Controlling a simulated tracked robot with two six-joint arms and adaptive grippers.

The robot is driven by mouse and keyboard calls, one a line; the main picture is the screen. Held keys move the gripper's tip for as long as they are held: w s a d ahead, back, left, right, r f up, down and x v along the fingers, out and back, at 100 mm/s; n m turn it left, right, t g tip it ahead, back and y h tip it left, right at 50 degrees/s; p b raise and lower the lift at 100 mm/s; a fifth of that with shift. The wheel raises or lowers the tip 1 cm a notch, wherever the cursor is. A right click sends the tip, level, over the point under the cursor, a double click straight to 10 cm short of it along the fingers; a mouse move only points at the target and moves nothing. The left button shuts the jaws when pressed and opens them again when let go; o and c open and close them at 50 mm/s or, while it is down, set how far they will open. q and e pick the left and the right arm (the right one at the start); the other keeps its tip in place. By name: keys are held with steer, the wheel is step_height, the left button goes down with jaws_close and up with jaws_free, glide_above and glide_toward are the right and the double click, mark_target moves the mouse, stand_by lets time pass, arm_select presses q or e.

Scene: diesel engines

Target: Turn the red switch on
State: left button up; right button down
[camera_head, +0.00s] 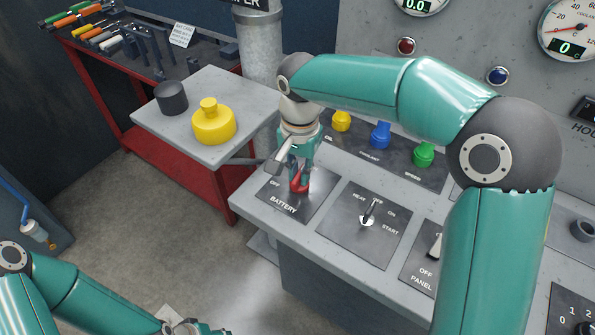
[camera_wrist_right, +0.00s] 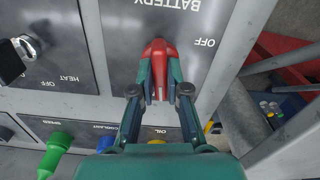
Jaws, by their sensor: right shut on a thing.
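The red switch (camera_head: 299,184) sits on the dark plate marked BATTERY (camera_head: 316,204), with OFF printed at the plate's left. My right gripper (camera_head: 299,174) is above it, pointing down, and hides part of it. In the right wrist view the red switch (camera_wrist_right: 158,49) has its handle between the two fingertips (camera_wrist_right: 160,90), which are shut on it. There the labels appear upside down, with OFF to the right of the switch. My left gripper (camera_head: 190,327) is at the bottom edge, mostly cut off, and its fingers cannot be made out.
The HEAT/START key switch (camera_head: 368,212) and the PANEL switch (camera_head: 435,246) are to the right on the same console. Yellow (camera_head: 341,121), blue (camera_head: 380,135) and green (camera_head: 423,154) knobs stand behind. A grey-topped table with a yellow weight (camera_head: 213,125) is at left.

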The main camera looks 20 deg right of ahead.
mark_target(299, 173)
steer(key=shift+m, duration=0.9)
steer(key=c, duration=1.2)
jaws_free()
steer(key=shift+o, duration=0.2)
steer(key=shift+r, duration=0.1)
step_height(299, 173, up, 12)
